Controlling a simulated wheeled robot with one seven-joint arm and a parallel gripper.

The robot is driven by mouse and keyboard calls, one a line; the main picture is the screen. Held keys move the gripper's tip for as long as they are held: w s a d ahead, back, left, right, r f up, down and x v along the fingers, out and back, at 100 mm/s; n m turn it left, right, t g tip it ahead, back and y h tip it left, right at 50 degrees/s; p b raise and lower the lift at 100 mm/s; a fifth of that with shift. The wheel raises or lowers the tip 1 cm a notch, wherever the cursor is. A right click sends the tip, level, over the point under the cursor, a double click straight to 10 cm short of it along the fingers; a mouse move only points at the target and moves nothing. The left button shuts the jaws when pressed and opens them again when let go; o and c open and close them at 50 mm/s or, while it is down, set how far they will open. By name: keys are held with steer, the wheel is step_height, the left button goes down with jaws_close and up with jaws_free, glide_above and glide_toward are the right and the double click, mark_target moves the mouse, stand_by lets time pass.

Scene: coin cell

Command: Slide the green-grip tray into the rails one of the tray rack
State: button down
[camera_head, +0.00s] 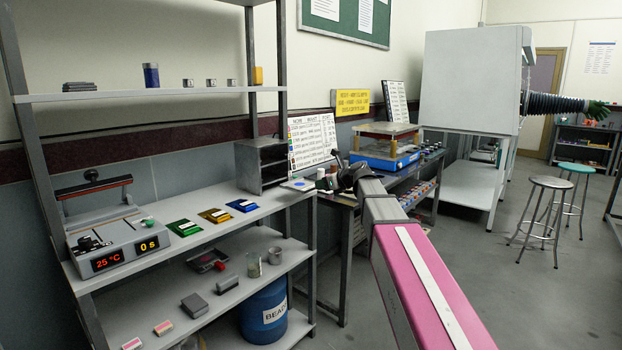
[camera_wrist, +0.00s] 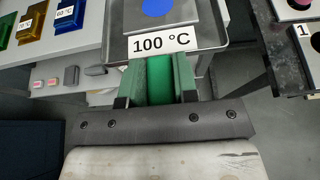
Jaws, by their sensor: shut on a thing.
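The tray (camera_wrist: 216,40) is a shallow metal tray with a raised rim. It carries a grey plate with a blue disc and a "100 °C" label. My gripper (camera_wrist: 158,78) is shut on its green grip (camera_wrist: 160,76), with a finger on each side. In the head view the tray (camera_head: 299,186) is at the right end of the upper bench shelf, and my gripper (camera_head: 340,183) is to its right, partly hidden by my arm. The tray rack (camera_head: 262,164), a dark grey open-fronted box with slots, stands behind and left of the tray. Its rails are too small to tell apart.
Green (camera_head: 182,228), gold (camera_head: 214,215) and blue (camera_head: 242,205) plates lie on the shelf to the left, beyond them a heater with displays (camera_head: 117,246). A rack post (camera_head: 311,224) stands near the tray. A dark side table (camera_head: 347,197) is right of the shelf.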

mark_target(301, 183)
steer(key=a+r, duration=0.1)
steer(key=w+a+r, duration=0.1)
steer(key=a, duration=0.1)
steer(key=shift+w+a+r, duration=0.1)
steer(key=shift+w+r, duration=0.05)
steer(key=shift+w+a+f, duration=1.25)
steer(key=shift+a+f, duration=0.2)
steer(key=shift+f, duration=0.05)
steer(key=shift+w+a, duration=1.6)
steer(key=shift+a, duration=0.5)
steer(key=shift+w+a, duration=1.55)
steer(key=shift+a, duration=0.5)
steer(key=shift+w+a, duration=1.6)
steer(key=shift+a, duration=0.5)
steer(key=c, duration=0.8)
jaws_free()
